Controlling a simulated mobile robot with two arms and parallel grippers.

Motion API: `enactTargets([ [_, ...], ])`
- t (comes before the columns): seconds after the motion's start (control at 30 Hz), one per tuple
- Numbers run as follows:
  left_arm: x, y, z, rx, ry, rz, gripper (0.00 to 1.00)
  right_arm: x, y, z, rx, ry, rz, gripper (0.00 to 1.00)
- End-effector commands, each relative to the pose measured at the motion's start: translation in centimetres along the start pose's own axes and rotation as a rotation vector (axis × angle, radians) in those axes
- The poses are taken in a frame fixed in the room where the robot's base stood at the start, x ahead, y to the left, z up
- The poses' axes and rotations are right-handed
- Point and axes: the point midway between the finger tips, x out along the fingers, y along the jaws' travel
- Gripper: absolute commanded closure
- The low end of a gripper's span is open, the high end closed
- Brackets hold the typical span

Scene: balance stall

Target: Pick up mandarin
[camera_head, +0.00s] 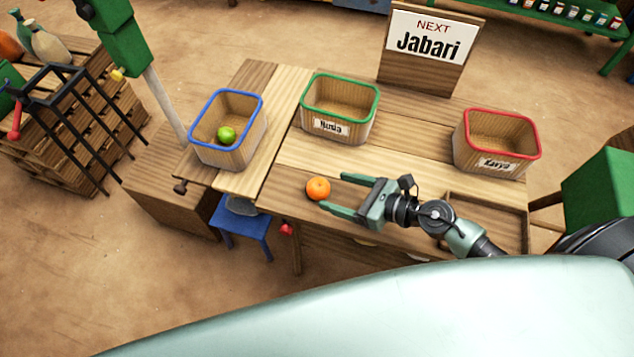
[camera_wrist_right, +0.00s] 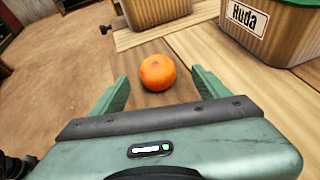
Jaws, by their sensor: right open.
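The mandarin (camera_head: 318,188) is a small orange ball on the wooden table, near its front edge. My right gripper (camera_head: 331,192) comes in from the right with its green fingers open, and the mandarin lies just ahead, at the fingertips. In the right wrist view the mandarin (camera_wrist_right: 158,72) sits in line with the gap between the fingers of my right gripper (camera_wrist_right: 157,84), slightly beyond their tips. No finger visibly touches it. My left gripper is not in view.
A blue-rimmed basket (camera_head: 253,150) holding a green fruit (camera_head: 226,135) stands at left. A green-rimmed basket (camera_head: 355,136) labelled Huda stands behind the mandarin, and a red-rimmed basket (camera_head: 531,157) stands at right. A sign (camera_head: 431,45) reading "NEXT Jabari" stands at the back.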

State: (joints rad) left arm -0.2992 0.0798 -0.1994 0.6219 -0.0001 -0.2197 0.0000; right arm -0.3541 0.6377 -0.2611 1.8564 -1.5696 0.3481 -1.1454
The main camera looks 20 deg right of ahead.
Motion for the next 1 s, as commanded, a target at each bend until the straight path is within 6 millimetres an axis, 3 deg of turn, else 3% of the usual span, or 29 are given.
enactTargets([
  [0.13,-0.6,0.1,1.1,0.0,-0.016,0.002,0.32,1.7,0.1,0.2,0.004,-0.004,0.0,0.24],
  [0.4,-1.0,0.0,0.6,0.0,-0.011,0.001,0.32,5.6,0.5,-0.1,0.006,-0.005,-0.002,0.24],
  [0.7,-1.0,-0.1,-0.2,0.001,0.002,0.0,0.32,6.2,0.5,-0.2,0.006,-0.003,0.0,0.24],
  [0.73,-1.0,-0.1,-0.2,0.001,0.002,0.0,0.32,6.2,0.5,-0.2,0.006,-0.003,-0.001,0.27],
  [0.97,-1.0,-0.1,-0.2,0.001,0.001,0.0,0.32,6.2,0.5,-0.2,0.006,-0.004,-0.001,0.91],
  [1.0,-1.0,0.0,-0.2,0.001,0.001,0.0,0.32,6.2,0.5,-0.2,0.006,-0.004,-0.001,0.92],
])
